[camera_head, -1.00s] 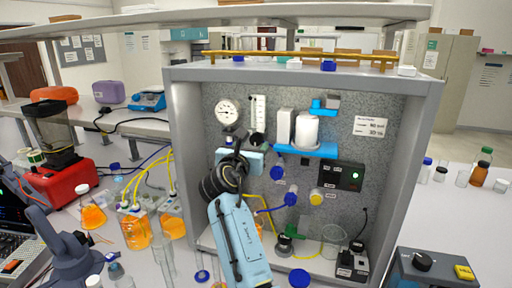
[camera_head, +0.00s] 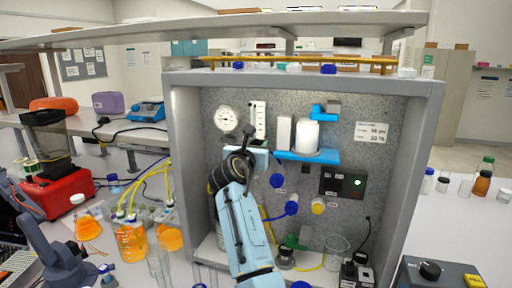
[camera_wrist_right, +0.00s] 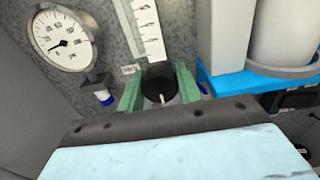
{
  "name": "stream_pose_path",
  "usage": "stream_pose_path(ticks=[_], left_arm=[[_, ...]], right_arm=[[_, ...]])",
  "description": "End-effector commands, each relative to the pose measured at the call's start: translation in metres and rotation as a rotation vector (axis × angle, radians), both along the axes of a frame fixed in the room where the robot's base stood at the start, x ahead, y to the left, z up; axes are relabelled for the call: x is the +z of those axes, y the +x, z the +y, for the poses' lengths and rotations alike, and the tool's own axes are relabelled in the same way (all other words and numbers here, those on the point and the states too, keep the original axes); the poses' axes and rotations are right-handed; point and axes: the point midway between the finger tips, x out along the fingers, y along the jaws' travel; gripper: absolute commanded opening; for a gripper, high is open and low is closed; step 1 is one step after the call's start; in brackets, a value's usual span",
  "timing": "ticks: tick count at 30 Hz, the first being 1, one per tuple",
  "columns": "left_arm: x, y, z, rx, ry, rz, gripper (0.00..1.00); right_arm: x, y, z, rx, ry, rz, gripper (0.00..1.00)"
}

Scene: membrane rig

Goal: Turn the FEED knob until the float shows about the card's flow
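The black FEED knob (camera_wrist_right: 160,82) sits below the flow tube, with a pale pointer mark facing down in the wrist view. My right gripper (camera_wrist_right: 159,88) has its green fingers on both sides of the knob, apparently touching it. In the head view my right gripper (camera_head: 248,140) covers most of the knob. The white scaled flow tube (camera_head: 258,118) stands just above; its lower scale shows in the wrist view (camera_wrist_right: 145,30). I cannot read the float. The white card (camera_head: 372,132) is on the back panel at right, its text too small to read.
A round gauge (camera_head: 227,119) is left of the tube. A blue shelf (camera_head: 308,155) with a white canister is close to the right. Blue-capped knobs (camera_head: 291,205) and a black box with a green light (camera_head: 343,184) are lower right. The cabinet's grey sides (camera_head: 405,185) enclose the panel.

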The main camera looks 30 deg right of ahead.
Motion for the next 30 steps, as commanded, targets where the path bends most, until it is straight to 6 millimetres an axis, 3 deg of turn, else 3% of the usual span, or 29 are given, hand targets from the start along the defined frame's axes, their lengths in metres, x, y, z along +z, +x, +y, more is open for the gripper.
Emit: stream_pose_path(ticks=[3,14,30], left_arm=[[0.000,0.002,-0.001,0.001,-0.001,-0.002,0.36],[0.004,0.004,-0.001,0.001,-0.001,-0.006,0.36],[0.011,0.005,-0.001,-0.001,-0.002,-0.008,0.36]], right_arm=[[0.000,0.000,0.000,0.000,0.000,0.000,0.12],[0.000,0.000,0.000,0.000,0.047,-0.055,0.12],[-0.001,0.000,0.000,-0.001,0.340,-0.398,0.12]])
